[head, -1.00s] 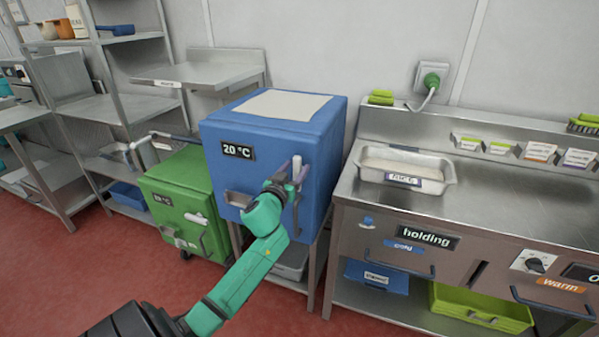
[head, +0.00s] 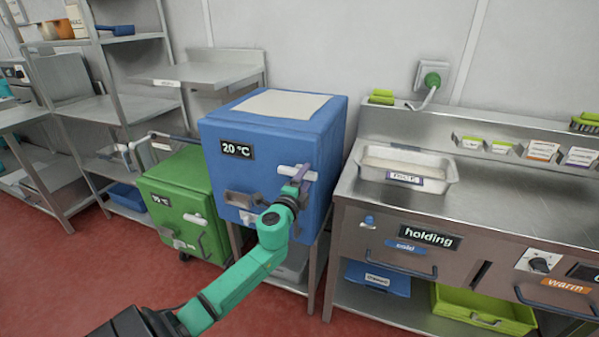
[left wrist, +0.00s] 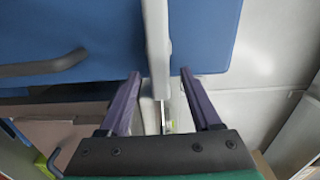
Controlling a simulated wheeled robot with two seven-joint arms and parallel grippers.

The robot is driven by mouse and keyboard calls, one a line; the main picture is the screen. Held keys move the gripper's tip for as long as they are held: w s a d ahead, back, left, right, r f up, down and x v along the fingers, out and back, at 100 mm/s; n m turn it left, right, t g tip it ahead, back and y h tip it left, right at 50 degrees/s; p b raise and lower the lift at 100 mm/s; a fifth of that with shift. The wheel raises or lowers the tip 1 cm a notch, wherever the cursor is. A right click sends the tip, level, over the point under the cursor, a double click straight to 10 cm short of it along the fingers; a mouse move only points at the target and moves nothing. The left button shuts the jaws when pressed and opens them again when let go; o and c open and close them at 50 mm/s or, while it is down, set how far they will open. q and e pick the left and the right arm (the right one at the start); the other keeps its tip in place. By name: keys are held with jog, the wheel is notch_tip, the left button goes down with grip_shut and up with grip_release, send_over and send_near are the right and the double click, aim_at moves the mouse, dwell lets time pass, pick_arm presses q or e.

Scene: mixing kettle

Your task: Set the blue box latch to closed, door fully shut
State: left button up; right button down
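The blue box (head: 225,172) stands on a metal stand in the middle of the head view, with a 20 °C label on its front. Its front looks flush, with no door gap visible. The white latch handle (head: 292,171) lies roughly horizontal near the front's right side. It also shows in the left wrist view (left wrist: 157,45) as a pale bar running between my fingers. My left gripper (head: 300,181) is at the latch. In the left wrist view the gripper's purple fingers (left wrist: 160,76) are spread, one each side of the bar, with gaps visible. My right gripper is out of view.
A green box (head: 165,190) stands on the floor to the left. A steel counter (head: 500,205) with a shallow tray (head: 440,165) is close on the right. Metal shelves (head: 120,85) stand at left. Red floor (head: 60,275) is clear in front.

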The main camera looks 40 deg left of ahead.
pick_arm(q)
jog(key=v, duration=0.7)
jog(key=shift+p, duration=0.3)
